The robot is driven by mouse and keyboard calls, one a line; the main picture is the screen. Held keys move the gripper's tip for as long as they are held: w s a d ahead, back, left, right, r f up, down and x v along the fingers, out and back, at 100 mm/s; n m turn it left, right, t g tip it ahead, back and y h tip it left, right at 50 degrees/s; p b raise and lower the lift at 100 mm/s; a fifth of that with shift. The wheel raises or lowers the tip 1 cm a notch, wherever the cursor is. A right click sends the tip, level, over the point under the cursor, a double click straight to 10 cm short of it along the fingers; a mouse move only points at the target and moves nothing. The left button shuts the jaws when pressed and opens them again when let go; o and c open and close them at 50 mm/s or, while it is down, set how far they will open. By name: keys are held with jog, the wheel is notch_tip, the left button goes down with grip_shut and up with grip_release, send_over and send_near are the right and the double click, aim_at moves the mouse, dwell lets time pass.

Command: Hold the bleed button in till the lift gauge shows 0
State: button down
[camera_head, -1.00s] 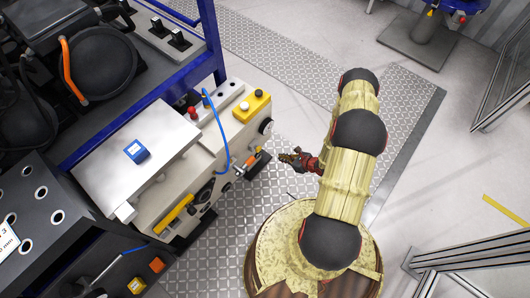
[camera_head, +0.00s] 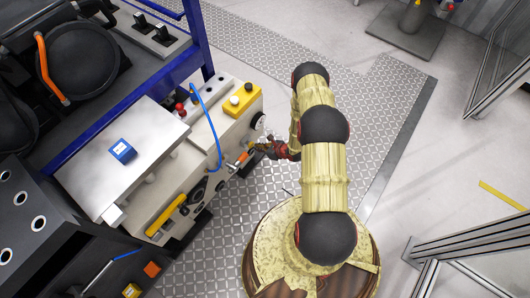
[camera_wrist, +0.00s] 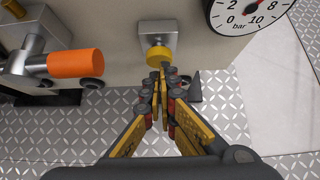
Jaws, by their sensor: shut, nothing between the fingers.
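The yellow bleed button (camera_wrist: 158,53) sticks out of a grey metal block (camera_wrist: 158,35) on the pale machine side in the wrist view. My gripper (camera_wrist: 160,78) is shut and empty, with its fingertips just in front of and below the button; I cannot tell if they touch it. The round lift gauge (camera_wrist: 247,12) is partly cut off at the top right. In the head view my gripper (camera_head: 265,147) is beside the machine's right side.
An orange-ended handle (camera_wrist: 75,64) sticks out left of the button. The pale machine (camera_head: 205,150) carries a yellow box (camera_head: 242,102) with two knobs and a blue hose (camera_head: 214,125). Patterned floor plate (camera_head: 350,80) lies clear to the right.

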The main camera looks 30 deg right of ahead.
aim_at(252, 145)
jog(key=shift+w+a, duration=0.15)
jog(key=shift+w, duration=0.15)
jog(key=shift+w, duration=0.15)
jog(key=shift+w+a+b, duration=0.35)
jog(key=shift+w+b, duration=0.1)
jog(key=shift+w, duration=0.5)
jog(key=shift+a, duration=0.1)
dwell(0.4)
dwell(3.0)
